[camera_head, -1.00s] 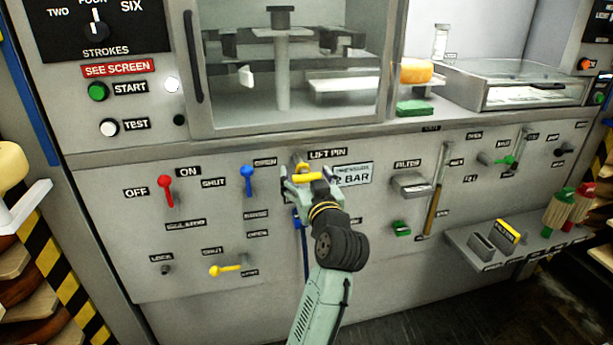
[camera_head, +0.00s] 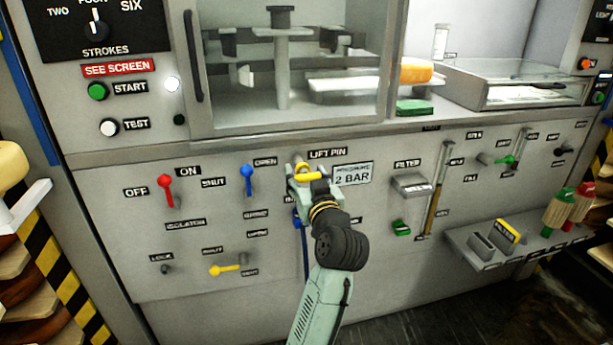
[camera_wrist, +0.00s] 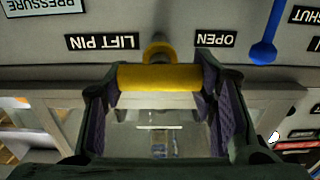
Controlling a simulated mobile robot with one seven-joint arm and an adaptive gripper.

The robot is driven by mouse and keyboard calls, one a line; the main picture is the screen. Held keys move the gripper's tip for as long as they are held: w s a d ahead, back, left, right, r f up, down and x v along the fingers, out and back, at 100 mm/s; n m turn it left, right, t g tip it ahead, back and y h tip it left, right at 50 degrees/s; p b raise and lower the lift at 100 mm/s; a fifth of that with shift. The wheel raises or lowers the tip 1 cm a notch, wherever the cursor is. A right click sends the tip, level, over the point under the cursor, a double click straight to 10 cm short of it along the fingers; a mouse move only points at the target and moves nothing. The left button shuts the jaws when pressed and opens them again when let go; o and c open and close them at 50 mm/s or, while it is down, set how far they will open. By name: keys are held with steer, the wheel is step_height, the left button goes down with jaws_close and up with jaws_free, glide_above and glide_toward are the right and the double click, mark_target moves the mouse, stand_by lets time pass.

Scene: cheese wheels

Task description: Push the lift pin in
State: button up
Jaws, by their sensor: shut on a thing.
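The lift pin (camera_wrist: 159,77) has a yellow crossbar handle on a metal stem that goes into the grey panel, beside its LIFT PIN label. In the wrist view the handle lies crosswise between the two dark fingers of my gripper (camera_wrist: 157,85), which touch its two ends. In the head view my gripper (camera_head: 311,177) is at the panel, just below the LIFT PIN label, and the yellow handle (camera_head: 312,176) shows between its fingers. The stem is mostly hidden, so I cannot tell how far the pin stands out.
A blue lever (camera_head: 248,181) stands left of my gripper, and a red lever (camera_head: 167,190) farther left. A yellow lever (camera_head: 226,269) is lower left. A filter slot (camera_head: 411,184) is to the right. The glazed chamber (camera_head: 285,75) is above.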

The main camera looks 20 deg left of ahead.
mark_target(296, 155)
steer(key=x, duration=0.6)
steer(key=shift+w+a+r, duration=0.1)
steer(key=shift+w, duration=0.05)
steer(key=shift+c, duration=0.4)
steer(key=o, duration=1.7)
steer(key=v, duration=1.2)
